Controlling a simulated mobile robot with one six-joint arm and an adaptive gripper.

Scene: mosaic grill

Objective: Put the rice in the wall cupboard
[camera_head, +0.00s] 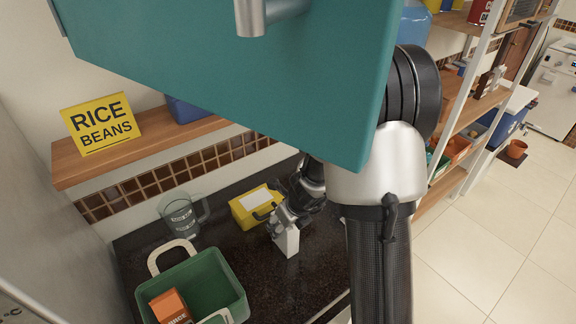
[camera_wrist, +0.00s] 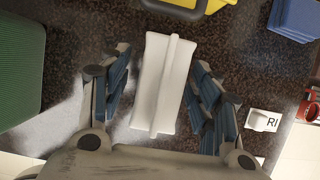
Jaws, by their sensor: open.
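A white packet (camera_head: 287,241), likely the rice though I see no print on it, stands on the dark counter. It also shows in the wrist view (camera_wrist: 152,95), with a ridge along its top. My gripper (camera_head: 285,214) is over it, and in the wrist view its open fingers (camera_wrist: 157,68) are on either side of the packet, with gaps visible. A teal panel with a metal handle (camera_head: 250,20), apparently the wall cupboard or its door, fills the top of the head view. A yellow sign reading "RICE BEANS" (camera_head: 101,124) stands on a wooden shelf (camera_head: 75,171).
A yellow container (camera_head: 243,212) is close beside the packet. A green basket (camera_head: 222,272) holding an orange box (camera_head: 170,308) and a glass pitcher (camera_head: 181,216) stand to the left. The teal panel overhangs my arm. Open shelving (camera_head: 462,118) stands to the right.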

